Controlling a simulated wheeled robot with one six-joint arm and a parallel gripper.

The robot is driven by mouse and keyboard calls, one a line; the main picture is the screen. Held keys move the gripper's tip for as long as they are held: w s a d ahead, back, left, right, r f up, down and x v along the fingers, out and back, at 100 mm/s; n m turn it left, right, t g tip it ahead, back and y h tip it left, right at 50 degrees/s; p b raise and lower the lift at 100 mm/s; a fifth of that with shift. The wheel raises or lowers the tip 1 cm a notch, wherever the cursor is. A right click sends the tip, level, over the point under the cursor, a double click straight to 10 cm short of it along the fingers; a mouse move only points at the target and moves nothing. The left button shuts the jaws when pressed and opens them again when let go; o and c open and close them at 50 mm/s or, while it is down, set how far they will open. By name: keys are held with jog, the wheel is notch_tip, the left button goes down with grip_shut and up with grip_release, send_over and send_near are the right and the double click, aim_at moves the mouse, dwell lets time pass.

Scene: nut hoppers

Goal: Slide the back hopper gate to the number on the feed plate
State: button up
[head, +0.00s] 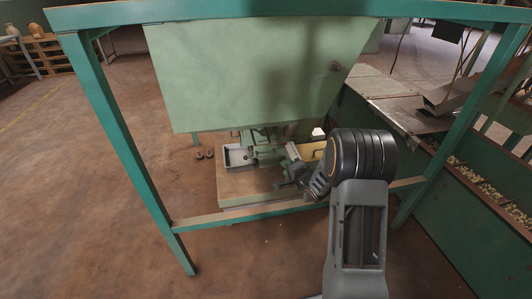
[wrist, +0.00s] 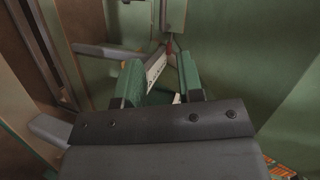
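A pale green hopper (head: 250,70) hangs in a teal frame in the head view. My gripper (head: 290,176) is low beneath it, partly hidden by my wrist. In the wrist view my gripper (wrist: 160,78) has its two green-padded fingers apart. Between and beyond them is a pale strip with small dark marks (wrist: 155,69), with a small red piece (wrist: 168,46) near its far end. A grey bar (wrist: 105,50) runs crosswise beyond the left finger. I cannot tell which part is the gate, and no feed plate number is readable.
A teal frame bar (head: 250,217) crosses low in front. A machine with a grey tray (head: 238,157) stands on a block behind my gripper. A green-walled bin with nuts (head: 485,188) is at right. Open brown floor lies to the left.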

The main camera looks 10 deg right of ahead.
jog(key=shift+m+t+y, duration=0.3)
jog(key=shift+m+y, duration=0.4)
jog(key=shift+y, duration=0.2)
jog(key=b+x, duration=0.1)
jog(key=x, duration=0.3)
jog(key=b+x, duration=0.1)
jog(key=x, duration=0.4)
jog(key=b+x, duration=0.2)
jog(key=x, duration=0.3)
jog(key=shift+a+f, duration=0.25)
jog(key=shift+f, duration=0.15)
jog(key=shift+s, duration=0.1)
grip_shut()
